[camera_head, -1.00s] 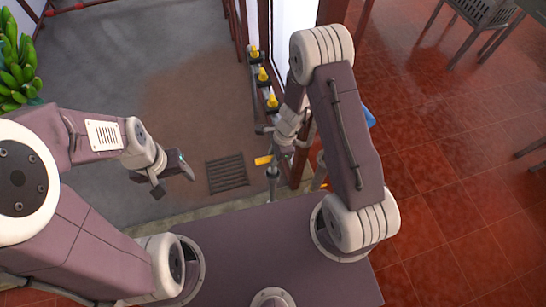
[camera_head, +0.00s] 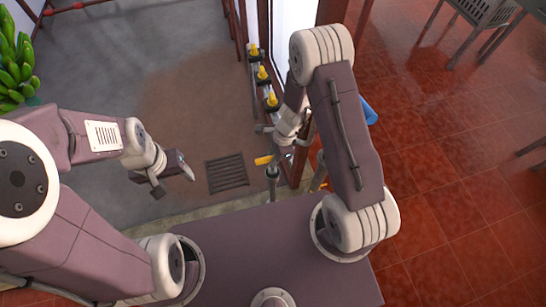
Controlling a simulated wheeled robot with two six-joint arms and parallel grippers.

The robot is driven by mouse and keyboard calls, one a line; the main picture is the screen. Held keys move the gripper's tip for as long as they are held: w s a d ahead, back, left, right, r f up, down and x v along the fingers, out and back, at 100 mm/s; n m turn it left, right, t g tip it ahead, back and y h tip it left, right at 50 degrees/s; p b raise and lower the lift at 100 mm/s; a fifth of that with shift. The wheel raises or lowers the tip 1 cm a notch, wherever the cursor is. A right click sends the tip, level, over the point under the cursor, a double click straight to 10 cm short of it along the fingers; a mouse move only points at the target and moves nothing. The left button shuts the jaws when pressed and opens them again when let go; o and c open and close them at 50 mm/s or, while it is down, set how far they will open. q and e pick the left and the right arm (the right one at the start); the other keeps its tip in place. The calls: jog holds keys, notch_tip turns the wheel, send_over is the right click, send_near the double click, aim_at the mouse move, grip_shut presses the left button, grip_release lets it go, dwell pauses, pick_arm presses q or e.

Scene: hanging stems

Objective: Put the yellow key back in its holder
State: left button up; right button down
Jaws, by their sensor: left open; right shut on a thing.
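A small yellow key (camera_head: 263,160) shows just below my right gripper (camera_head: 275,143), sticking out to the left. My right gripper is shut on it, though the wrist and fingers hide most of the grip. A grey upright post (camera_head: 272,185) stands just below the key; I cannot tell whether they touch. Yellow pieces sit on a narrow grey rail beyond the gripper: a far one (camera_head: 253,50), a middle one (camera_head: 262,74) and a near one (camera_head: 272,100). I cannot tell which part is the key's holder. My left gripper (camera_head: 173,177) is open and empty over the grey floor.
A dark floor grate (camera_head: 227,173) lies between my grippers. A red-brown post (camera_head: 302,150) and a glass pane stand close to my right gripper. A blue thing (camera_head: 369,112) is partly hidden behind my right arm. Green bananas (camera_head: 15,60) hang at upper left. Chairs stand at upper right.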

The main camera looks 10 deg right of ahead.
jog(key=shift+f+b, duration=0.65)
jog(key=shift+f, duration=0.25)
jog(key=shift+f+b, duration=0.65)
jog(key=shift+b, duration=0.15)
jog(key=shift+f+b, duration=0.3)
jog(key=shift+f+b, duration=0.4)
jog(key=shift+b, duration=0.05)
jog(key=shift+f, duration=0.1)
dwell(0.4)
jog(key=c, duration=0.8)
grip_release()
jog(key=shift+c, duration=0.2)
